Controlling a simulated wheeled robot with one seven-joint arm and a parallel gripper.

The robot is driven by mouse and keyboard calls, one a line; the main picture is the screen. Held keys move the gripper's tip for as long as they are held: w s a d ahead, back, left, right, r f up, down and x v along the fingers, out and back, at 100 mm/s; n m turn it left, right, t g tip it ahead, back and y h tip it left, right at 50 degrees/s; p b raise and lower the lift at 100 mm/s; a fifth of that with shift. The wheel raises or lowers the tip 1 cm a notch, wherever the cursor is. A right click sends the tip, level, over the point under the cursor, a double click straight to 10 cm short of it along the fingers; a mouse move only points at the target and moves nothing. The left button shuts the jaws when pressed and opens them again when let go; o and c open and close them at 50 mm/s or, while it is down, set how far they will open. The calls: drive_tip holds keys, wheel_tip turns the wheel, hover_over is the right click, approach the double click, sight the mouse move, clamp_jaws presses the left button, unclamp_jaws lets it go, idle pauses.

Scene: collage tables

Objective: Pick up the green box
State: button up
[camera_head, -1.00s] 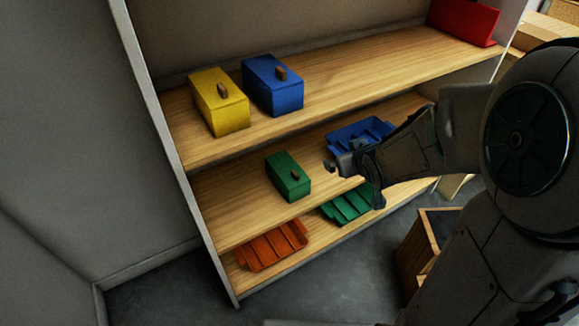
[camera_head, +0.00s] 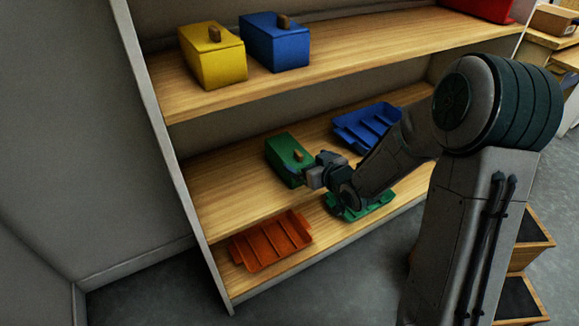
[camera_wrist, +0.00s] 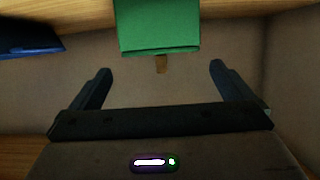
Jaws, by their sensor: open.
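The green box (camera_head: 284,155) stands on the middle shelf and has a small brown knob on its lid. In the wrist view the green box (camera_wrist: 158,28) is at the top centre, ahead of the fingers, with its knob pointing down in the picture. My gripper (camera_head: 302,170) is at the box's right front side in the head view, close to it; I cannot tell whether it touches. In the wrist view my gripper (camera_wrist: 160,78) is open, its two fingers spread wide with nothing between them.
A blue tray (camera_head: 365,127) lies to the right on the middle shelf (camera_head: 215,200). A yellow box (camera_head: 213,55), a blue box (camera_head: 275,42) and a red object (camera_head: 480,8) are on the shelf above. An orange tray (camera_head: 270,242) and a green tray (camera_head: 375,205) lie below.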

sight(293, 153)
drive_tip(key=x, duration=0.2)
drive_tip(key=b+x, duration=0.1)
drive_tip(key=x, duration=0.2)
drive_tip(key=b+x, duration=0.1)
drive_tip(key=x, duration=0.2)
drive_tip(key=shift+w+a+r, duration=0.2)
drive_tip(key=shift+a+r, duration=0.05)
drive_tip(key=shift+r, duration=0.2)
drive_tip(key=c, duration=1.3)
